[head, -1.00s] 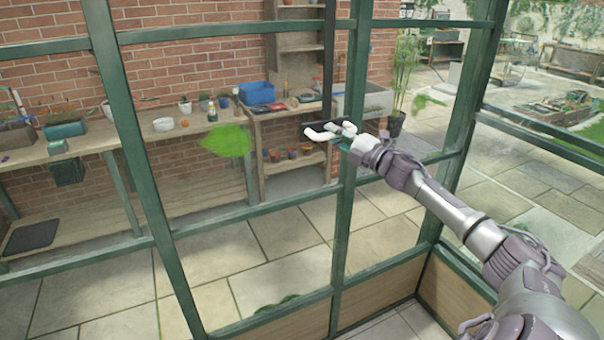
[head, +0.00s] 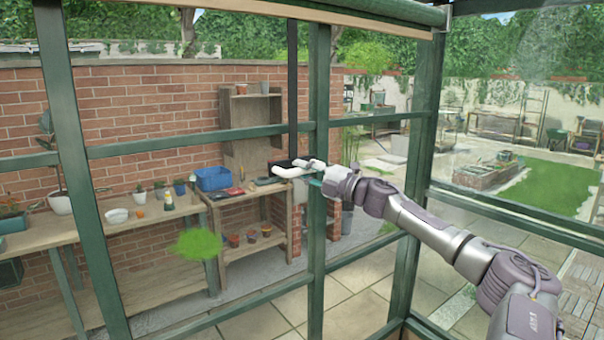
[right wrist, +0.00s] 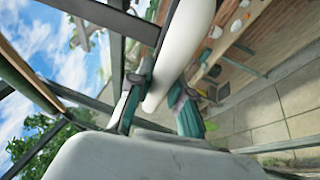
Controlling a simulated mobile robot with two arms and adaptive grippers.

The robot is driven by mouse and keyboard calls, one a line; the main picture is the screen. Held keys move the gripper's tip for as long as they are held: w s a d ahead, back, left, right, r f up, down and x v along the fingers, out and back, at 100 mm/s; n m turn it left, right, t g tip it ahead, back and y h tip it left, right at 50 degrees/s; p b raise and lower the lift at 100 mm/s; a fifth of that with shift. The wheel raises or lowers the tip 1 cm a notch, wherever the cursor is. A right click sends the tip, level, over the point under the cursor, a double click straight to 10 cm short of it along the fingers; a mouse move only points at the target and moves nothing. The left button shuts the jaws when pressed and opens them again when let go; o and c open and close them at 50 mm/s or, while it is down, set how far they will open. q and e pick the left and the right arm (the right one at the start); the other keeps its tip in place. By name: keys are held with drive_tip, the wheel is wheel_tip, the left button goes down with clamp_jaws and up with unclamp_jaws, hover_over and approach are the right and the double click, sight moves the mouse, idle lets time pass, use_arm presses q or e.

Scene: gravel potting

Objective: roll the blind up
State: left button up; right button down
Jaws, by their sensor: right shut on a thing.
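A white crank handle (head: 287,172) sits at the lower end of a dark upright bar (head: 292,80), beside a small black box (head: 283,164). My right gripper (head: 314,177) is shut on the handle. In the right wrist view, the white handle (right wrist: 182,48) passes between the teal-padded fingers (right wrist: 160,105). A green roll (head: 385,12), which looks like the blind, runs along the top of the glazed frame with a pale wooden strip below it. No hanging cloth shows below it. My left gripper is out of view.
Green frame posts (head: 318,120) and rails stand close around my right arm. Beyond them are a wooden potting bench (head: 150,212), a blue crate (head: 212,179), a shelf unit (head: 252,120) and a brick wall. Paving lies below.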

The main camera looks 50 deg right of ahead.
drive_tip(key=shift+r, duration=0.4)
drive_tip(key=c, duration=1.1)
unclamp_jaws()
drive_tip(key=shift+o, duration=0.2)
drive_tip(key=shift+f, duration=0.1)
drive_tip(key=shift+f, duration=0.15)
drive_tip(key=shift+s+f, duration=0.3)
drive_tip(key=shift+s, duration=0.3)
drive_tip(key=v, duration=1)
drive_tip(key=shift+s+r, duration=0.25)
drive_tip(key=shift+s, duration=0.15)
